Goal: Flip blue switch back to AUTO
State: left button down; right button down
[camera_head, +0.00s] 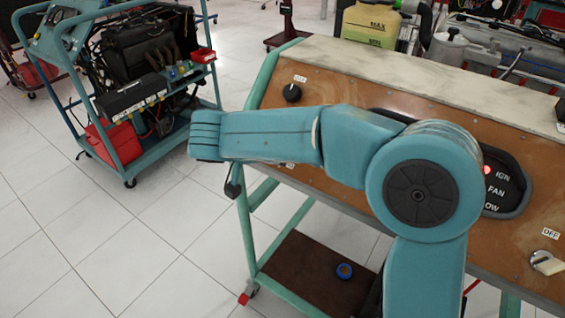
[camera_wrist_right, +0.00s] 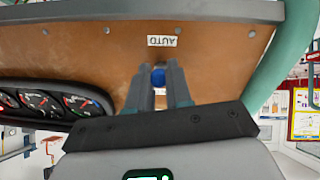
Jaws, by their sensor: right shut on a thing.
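The blue switch (camera_wrist_right: 158,77) shows in the right wrist view between the fingertips, on the brown panel (camera_wrist_right: 115,45). The AUTO label (camera_wrist_right: 163,40) appears upside down just above it in that picture. My right gripper (camera_wrist_right: 159,84) has its two dark fingers closed around the switch. The fingers hide the switch's sides, and I cannot tell which way it leans. In the head view my right arm covers the switch, and the gripper is not clearly visible. My left gripper is in neither view.
A gauge cluster (camera_wrist_right: 50,100) stands out beside the fingers in the wrist view. In the head view the panel also carries a black knob (camera_head: 292,93), a red light (camera_head: 487,170) and a light-coloured switch (camera_head: 547,263). A teal cart (camera_head: 130,96) stands at left on open floor.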

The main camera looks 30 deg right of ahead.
dwell(0.3)
jog(key=c, duration=1.1)
grip_release()
jog(key=shift+w+d, duration=0.1)
jog(key=shift+d, duration=0.05)
jog(key=p+v, duration=0.2)
jog(key=v, duration=1.4)
jog(key=shift+a, duration=0.35)
jog(key=shift+f, duration=0.1)
